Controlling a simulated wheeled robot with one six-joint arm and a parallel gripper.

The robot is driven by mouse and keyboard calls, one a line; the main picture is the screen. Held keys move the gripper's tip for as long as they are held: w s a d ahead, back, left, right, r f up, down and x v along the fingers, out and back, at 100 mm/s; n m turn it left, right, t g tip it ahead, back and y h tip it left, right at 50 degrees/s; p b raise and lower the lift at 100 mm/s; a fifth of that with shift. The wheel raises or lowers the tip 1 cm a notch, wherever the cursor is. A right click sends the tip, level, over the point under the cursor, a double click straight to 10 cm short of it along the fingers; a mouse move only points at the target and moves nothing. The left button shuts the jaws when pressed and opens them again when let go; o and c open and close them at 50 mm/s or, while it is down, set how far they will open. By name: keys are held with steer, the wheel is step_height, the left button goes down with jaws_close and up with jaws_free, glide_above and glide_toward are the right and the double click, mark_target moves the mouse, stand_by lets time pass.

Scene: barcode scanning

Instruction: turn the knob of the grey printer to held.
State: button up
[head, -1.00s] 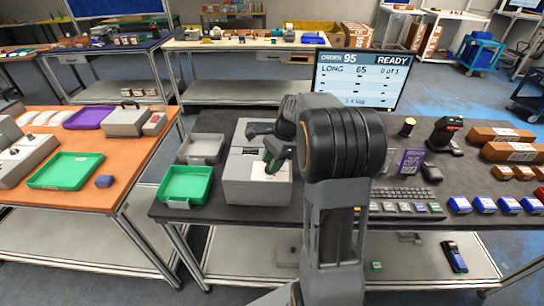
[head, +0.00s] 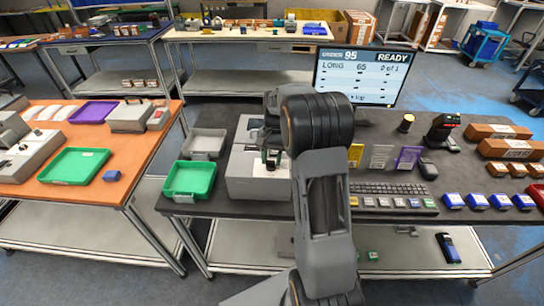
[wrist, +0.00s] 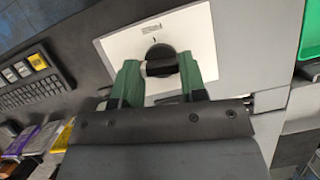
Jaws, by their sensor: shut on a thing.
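The grey printer (head: 241,189) stands on the dark table, left of my arm. In the wrist view its grey casing (wrist: 238,50) carries a white panel (wrist: 118,44) with a round black knob (wrist: 158,52). In the head view my gripper (head: 271,160) is low over the printer's top, and the knob is mostly hidden.
A green tray (head: 190,195) and a grey tray (head: 187,155) lie left of the printer. A keyboard (head: 385,188), small boxes and a scanner (head: 441,132) stand to the right. The monitor (head: 360,75) behind reads "READY".

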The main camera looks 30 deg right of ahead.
steer(key=shift+n+h, duration=0.3)
steer(key=shift+n, duration=0.7)
steer(key=o, duration=0.9)
steer(key=v, duration=1.3)
steer(key=shift+w+r, duration=0.35)
